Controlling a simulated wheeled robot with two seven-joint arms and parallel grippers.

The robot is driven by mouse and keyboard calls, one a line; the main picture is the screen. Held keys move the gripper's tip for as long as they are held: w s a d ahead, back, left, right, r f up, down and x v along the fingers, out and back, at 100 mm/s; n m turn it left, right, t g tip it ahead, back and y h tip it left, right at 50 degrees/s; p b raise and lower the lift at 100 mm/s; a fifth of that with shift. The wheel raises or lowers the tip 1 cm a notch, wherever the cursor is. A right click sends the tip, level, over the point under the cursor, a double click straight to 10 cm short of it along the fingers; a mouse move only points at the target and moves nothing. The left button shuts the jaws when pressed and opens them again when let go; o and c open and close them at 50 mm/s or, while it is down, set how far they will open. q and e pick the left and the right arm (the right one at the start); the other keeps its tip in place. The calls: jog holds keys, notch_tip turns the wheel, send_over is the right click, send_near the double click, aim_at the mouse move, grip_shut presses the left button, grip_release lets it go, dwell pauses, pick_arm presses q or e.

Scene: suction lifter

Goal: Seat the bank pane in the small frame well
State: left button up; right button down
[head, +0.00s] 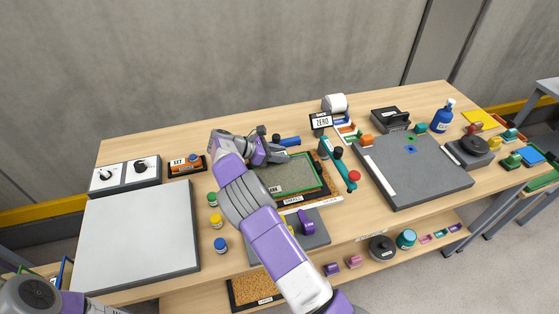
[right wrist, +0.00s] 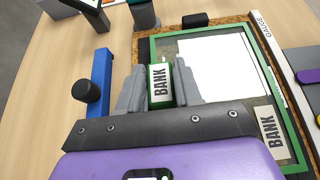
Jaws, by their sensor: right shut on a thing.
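A green-rimmed pane (head: 296,176) lies over a dark frame labelled SMALL (head: 293,199). In the right wrist view a BANK label (right wrist: 271,131) lies inside the green rim (right wrist: 195,33), with a white glare on the pane (right wrist: 215,70). My right gripper (head: 268,153) is at the pane's far left side. In the right wrist view its jaws (right wrist: 160,88) are shut on a green piece labelled BANK (right wrist: 160,82), in line with the rim's left side. I cannot tell whether that piece joins the pane or whether the pane is fully down. My left gripper is out of view.
A teal lifter with a red knob (head: 341,166) stands right of the pane. A blue bar with a black knob (right wrist: 100,85) lies beside the jaws. A ZERO sign (head: 321,122) stands behind. A white slab (head: 140,238) fills the left; a grey slab (head: 425,175) is at the right.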

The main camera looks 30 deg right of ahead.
notch_tip(320, 180, down, 2)
jog(key=shift+f, duration=0.15)
jog(key=c, duration=0.8)
grip_release()
jog(key=p+v, duration=0.2)
jog(key=v, duration=0.9)
jog(key=shift+a+p, duration=0.1)
jog(key=shift+p, duration=0.2)
jog(key=shift+w+a+r, duration=0.1)
jog(key=shift+a+r, duration=0.15)
jog(key=shift+a, duration=0.1)
